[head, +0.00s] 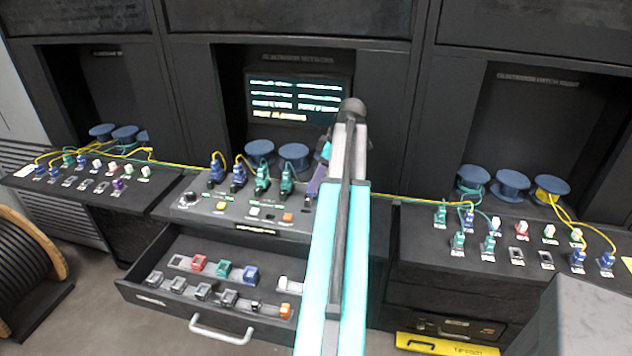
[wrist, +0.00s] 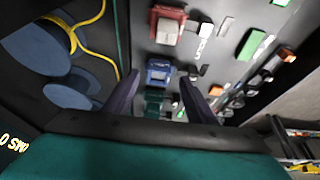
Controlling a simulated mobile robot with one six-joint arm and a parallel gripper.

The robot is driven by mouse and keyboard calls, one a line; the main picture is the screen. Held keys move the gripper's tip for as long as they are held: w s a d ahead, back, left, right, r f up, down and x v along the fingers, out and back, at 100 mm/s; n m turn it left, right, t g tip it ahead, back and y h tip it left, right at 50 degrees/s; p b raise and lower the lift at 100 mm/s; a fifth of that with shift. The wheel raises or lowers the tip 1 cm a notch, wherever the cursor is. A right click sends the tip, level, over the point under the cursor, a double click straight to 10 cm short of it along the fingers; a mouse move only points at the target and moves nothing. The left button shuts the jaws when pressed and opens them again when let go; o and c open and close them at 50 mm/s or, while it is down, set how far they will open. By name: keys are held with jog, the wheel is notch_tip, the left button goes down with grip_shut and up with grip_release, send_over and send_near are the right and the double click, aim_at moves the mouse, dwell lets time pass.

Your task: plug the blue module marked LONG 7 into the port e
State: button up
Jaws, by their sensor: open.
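A blue module (head: 250,273) sits in the open drawer, at the right of a row with a red and a green module; its marking is too small to read. My gripper (head: 316,188) is over the right part of the middle console, partly hidden by my arm. In the wrist view my gripper (wrist: 155,92) is open, with nothing held between its dark fingers. A blue block (wrist: 158,72) lies beyond the fingers there, below a red one; I cannot tell whether it is LONG 7. I cannot make out the port letters, so port e is not identifiable.
The drawer (head: 145,297) stands open and holds several more modules. Blue and green plugs with yellow fibres stand on the middle console (head: 180,208). Side consoles carry more plugs and blue spools (head: 512,184). A cable reel (head: 25,265) stands at the left.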

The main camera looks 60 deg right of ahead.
jog(key=b+v, duration=0.2)
jog(key=v, duration=1)
jog(key=shift+d, duration=0.25)
jog(key=shift+w, duration=0.15)
dwell(0.3)
